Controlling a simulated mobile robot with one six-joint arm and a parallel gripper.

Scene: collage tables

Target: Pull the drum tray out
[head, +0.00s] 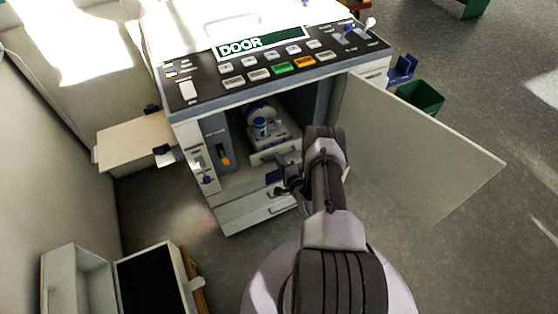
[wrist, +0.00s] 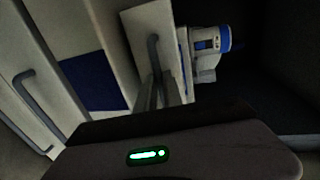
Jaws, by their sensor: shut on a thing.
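The drum tray (head: 262,157) is a pale tray in the open front of the copier (head: 205,165). A white and blue unit (head: 259,125) sits on it; this unit also shows in the wrist view (wrist: 207,42). In the wrist view the tray's pale front (wrist: 130,30) carries a dark bar handle (wrist: 153,50). My gripper (wrist: 156,85) is shut on this handle. In the head view my gripper (head: 284,182) is at the copier's opening, and my arm hides part of the tray's right side.
The copier door (head: 425,150) stands wide open to the right. An orange lever (head: 225,158) is left of the tray. A closed drawer (head: 250,210) lies below. The display (head: 260,42) reads DOOR. A green bin (head: 420,96) stands beyond the door. An open box (head: 75,280) is at lower left.

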